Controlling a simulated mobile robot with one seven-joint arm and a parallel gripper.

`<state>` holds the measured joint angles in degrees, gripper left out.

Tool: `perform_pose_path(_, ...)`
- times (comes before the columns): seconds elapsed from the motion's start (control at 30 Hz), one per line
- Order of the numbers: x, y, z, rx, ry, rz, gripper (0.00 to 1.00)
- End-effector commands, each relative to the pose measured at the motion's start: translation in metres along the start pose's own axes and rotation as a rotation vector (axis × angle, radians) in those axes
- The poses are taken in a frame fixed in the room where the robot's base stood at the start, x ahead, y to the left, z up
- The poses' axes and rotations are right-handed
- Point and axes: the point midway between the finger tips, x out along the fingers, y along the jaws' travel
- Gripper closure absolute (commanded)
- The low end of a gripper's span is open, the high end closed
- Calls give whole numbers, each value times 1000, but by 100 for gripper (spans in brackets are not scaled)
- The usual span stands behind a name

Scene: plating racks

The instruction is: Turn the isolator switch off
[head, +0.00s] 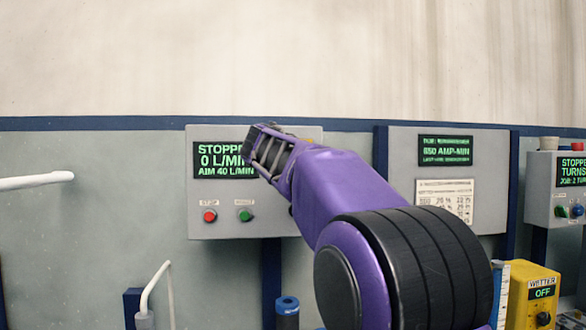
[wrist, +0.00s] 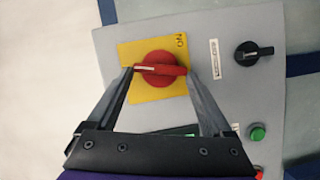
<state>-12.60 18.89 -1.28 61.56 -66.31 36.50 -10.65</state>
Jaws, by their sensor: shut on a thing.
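The isolator switch is a red rotary handle (wrist: 160,70) on a yellow plate (wrist: 140,88) in the wrist view. Sideways lettering reading "ON" shows at the plate's upper right corner. The handle lies across the picture, with a white line on its left arm. My gripper (wrist: 160,71) has one finger at each end of the handle and is shut on it. In the head view my gripper (head: 265,152) is at the top of the grey panel (head: 222,228) and hides most of the switch.
On the switch's panel are a black knob (wrist: 253,53), a green button (wrist: 257,133) and a red button (head: 209,216). Its screen (head: 212,160) is partly covered. A second panel (head: 398,160) stands to the right, with a yellow box (head: 520,310) below. A white pipe (head: 35,181) is at left.

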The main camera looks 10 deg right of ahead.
Motion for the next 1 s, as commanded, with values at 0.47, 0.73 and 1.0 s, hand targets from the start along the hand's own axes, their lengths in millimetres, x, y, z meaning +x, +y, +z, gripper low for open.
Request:
perform_pose_path(0.47, 0, -4, 1, -227, 1, 95, 71)
perform_pose_path(0.73, 0, -4, 0, -255, 1, 108, 71)
perform_pose_path(1.0, 0, -3, 0, -257, 1, 108, 71)
